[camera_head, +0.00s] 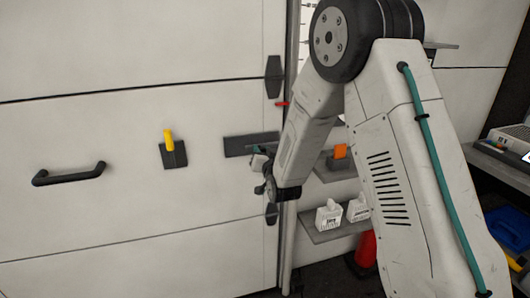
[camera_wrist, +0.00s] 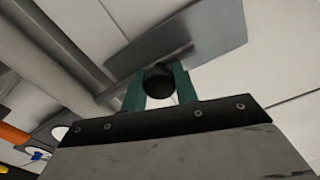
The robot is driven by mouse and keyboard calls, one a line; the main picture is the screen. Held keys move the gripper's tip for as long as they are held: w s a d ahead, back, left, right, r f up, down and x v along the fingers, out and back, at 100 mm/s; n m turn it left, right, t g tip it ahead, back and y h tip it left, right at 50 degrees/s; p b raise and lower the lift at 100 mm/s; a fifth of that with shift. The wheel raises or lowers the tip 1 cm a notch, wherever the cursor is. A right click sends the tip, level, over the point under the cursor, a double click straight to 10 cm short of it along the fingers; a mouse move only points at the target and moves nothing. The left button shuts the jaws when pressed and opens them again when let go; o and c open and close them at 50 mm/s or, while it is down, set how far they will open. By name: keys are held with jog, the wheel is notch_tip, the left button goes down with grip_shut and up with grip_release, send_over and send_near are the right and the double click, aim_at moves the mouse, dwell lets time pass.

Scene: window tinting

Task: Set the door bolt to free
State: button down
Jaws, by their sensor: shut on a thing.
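The door (camera_head: 100,215) is a large pale panelled surface on the left of the head view. Its bolt shows as a dark flat plate (camera_head: 240,145) near the door's right edge, lying about level. The plate also shows in the wrist view (camera_wrist: 200,32). My gripper (camera_head: 261,163) is at the lower right of this plate. In the wrist view its teal fingers (camera_wrist: 159,88) are shut on a round black knob (camera_wrist: 158,76) in front of the plate. My gripper and arm partly hide the plate's right end, so the bolt's exact setting cannot be told.
A black handle (camera_head: 68,175) and a yellow-handled dark piece (camera_head: 174,154) are on the door to the left. Dark hinges (camera_head: 274,77) line its right edge. Right of it, a shelf (camera_head: 322,236) holds white bottles (camera_head: 328,217). A red object (camera_head: 366,248) stands below.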

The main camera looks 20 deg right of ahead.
jog(key=a, duration=0.4)
jog(key=shift+a, duration=0.2)
jog(key=c, duration=1.3)
grip_release()
jog(key=shift+a, duration=0.1)
jog(key=shift+o, duration=1.1)
jog(key=shift+a, duration=0.2)
jog(key=shift+d, duration=0.2)
jog(key=shift+s+d, duration=0.1)
jog(key=shift+s, duration=0.3)
send_near(247, 149)
jog(key=shift+s, duration=0.55)
